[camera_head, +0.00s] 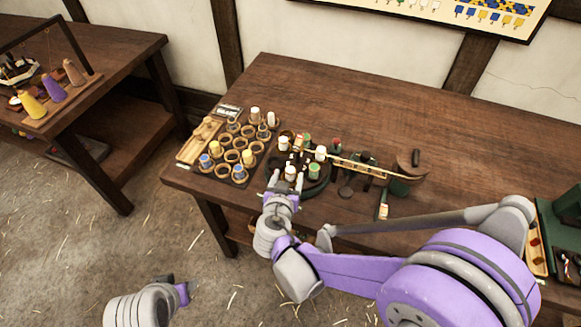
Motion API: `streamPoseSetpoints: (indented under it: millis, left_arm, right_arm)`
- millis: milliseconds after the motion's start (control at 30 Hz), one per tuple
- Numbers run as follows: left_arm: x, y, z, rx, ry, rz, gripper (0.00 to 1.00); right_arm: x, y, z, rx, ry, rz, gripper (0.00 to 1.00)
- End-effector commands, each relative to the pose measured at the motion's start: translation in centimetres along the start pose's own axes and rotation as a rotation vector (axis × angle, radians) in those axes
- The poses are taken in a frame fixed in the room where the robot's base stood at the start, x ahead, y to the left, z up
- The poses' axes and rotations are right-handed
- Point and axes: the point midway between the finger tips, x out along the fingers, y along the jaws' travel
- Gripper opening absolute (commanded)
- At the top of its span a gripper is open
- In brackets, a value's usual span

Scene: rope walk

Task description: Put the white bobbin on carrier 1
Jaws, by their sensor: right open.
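My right gripper (287,181) is open, at the near edge of a dark round braiding machine (313,188). A white bobbin (290,173) stands at its fingertips on the machine; I cannot tell whether they touch. More white bobbins stand on the machine, one at the back left (284,143) and one at the right (320,153), among green and red-topped ones. The bobbin rack (240,178) left of it holds white bobbins (255,113) at the back. Carrier numbers are too small to read. My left gripper (180,290) is low at the bottom left, over the floor, its fingers unclear.
A wooden tray (200,139) lies left of the rack. Another table (110,60) with coloured cones stands at the left.

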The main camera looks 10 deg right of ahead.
Motion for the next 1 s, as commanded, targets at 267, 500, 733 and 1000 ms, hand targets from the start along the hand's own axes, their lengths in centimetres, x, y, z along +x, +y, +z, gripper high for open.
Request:
streamPoseSetpoints:
  millis: [267,500,733,1000]
  left_arm:
    - [-0.3,0.0,-0.2,0.0,0.002,0.0,0.5]
    - [-0.3,0.0,-0.2,0.0,0.002,0.0,0.5]
    - [-0.3,0.0,-0.2,0.0,0.002,0.0,0.5]
    - [-0.3,0.0,-0.2,0.0,0.002,0.0,0.5]
  right_arm:
    - [-4.1,-0.1,-0.1,-0.001,0.001,-0.001,0.68]
    - [-4.7,0.7,0.0,-0.009,-0.018,0.01,0.68]
    - [-6.0,8.1,2.1,-0.133,-0.295,0.064,0.68]
    - [-12.7,14.0,6.3,-0.25,-0.649,-0.125,0.68]
